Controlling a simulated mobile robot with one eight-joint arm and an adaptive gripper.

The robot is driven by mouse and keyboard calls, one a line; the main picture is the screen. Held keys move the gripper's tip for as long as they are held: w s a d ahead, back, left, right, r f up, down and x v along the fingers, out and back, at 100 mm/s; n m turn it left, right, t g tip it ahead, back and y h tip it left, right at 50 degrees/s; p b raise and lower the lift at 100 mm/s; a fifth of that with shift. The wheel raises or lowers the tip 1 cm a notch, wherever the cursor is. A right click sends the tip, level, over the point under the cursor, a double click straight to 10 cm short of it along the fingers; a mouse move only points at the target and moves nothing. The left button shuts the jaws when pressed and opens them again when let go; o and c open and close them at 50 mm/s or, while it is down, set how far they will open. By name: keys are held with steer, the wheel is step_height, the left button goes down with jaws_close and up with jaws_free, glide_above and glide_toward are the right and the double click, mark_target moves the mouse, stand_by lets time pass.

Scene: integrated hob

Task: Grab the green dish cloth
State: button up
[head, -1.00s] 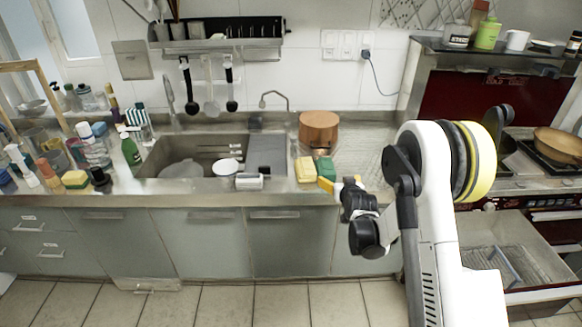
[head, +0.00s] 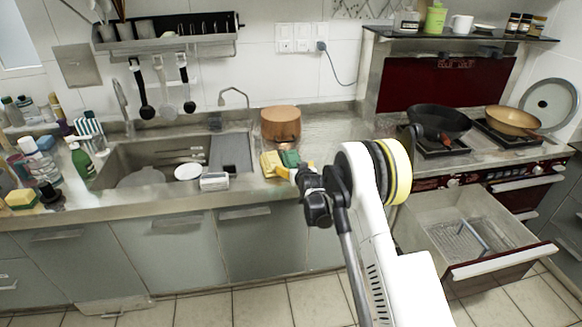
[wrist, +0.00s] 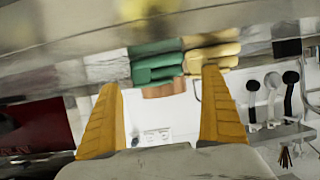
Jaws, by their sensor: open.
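The green dish cloth (head: 290,158) lies folded at the counter's front edge, to the right of a folded yellow cloth (head: 270,164). In the wrist view, which looks upside down, the green cloth (wrist: 157,62) is beyond the fingertips and roughly between them, with the yellow cloth (wrist: 212,56) beside it at right. My gripper (head: 284,172) is at the counter edge, just in front of the green cloth. Its two yellow fingers stand wide apart in the wrist view (wrist: 160,88), with nothing held between them. The arm and fingers hide part of the counter edge.
A copper-brown pot (head: 281,123) stands behind the cloths. The sink (head: 120,165) is at left, with a small white container (head: 214,181) on its front rim. At right, an open drawer (head: 465,235) juts out below the hob (head: 480,140). Counter behind the arm is clear.

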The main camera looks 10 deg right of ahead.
steer(key=c, duration=1.4)
steer(key=shift+r, duration=0.1)
